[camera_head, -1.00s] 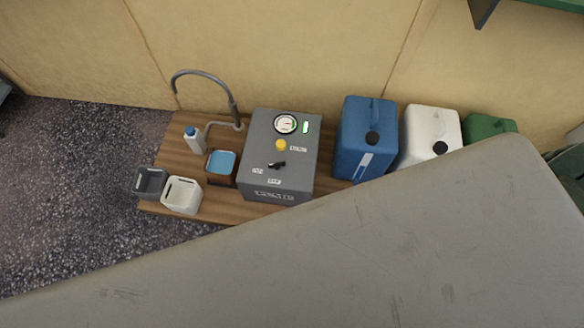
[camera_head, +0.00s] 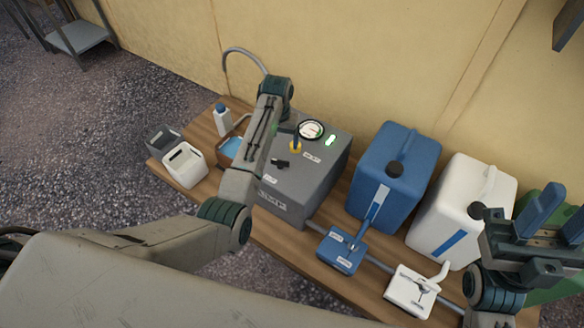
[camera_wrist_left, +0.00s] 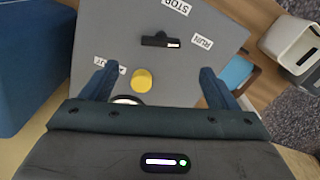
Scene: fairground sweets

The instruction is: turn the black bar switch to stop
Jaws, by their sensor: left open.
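The black bar switch (camera_head: 281,163) is on the top of the grey machine (camera_head: 325,165). In the left wrist view the bar switch (camera_wrist_left: 160,41) lies crosswise, its pale-marked end toward the RUN label (camera_wrist_left: 202,42). The STOP label (camera_wrist_left: 176,5) is at that view's top edge. My left gripper (camera_wrist_left: 159,72) is open and empty above the machine, with the yellow button (camera_wrist_left: 142,80) showing between its fingers and the switch beyond their tips. In the head view my left arm hides part of the machine. My right gripper (camera_head: 562,210) is open and empty at the right.
A gauge (camera_head: 311,130) is at the machine's back. A blue canister (camera_head: 400,165) and white canister (camera_head: 462,200) stand right of it. Blue and white valve boxes (camera_head: 340,254) (camera_head: 408,290) sit in front. Two small bins (camera_head: 185,168) are on the bench's left end.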

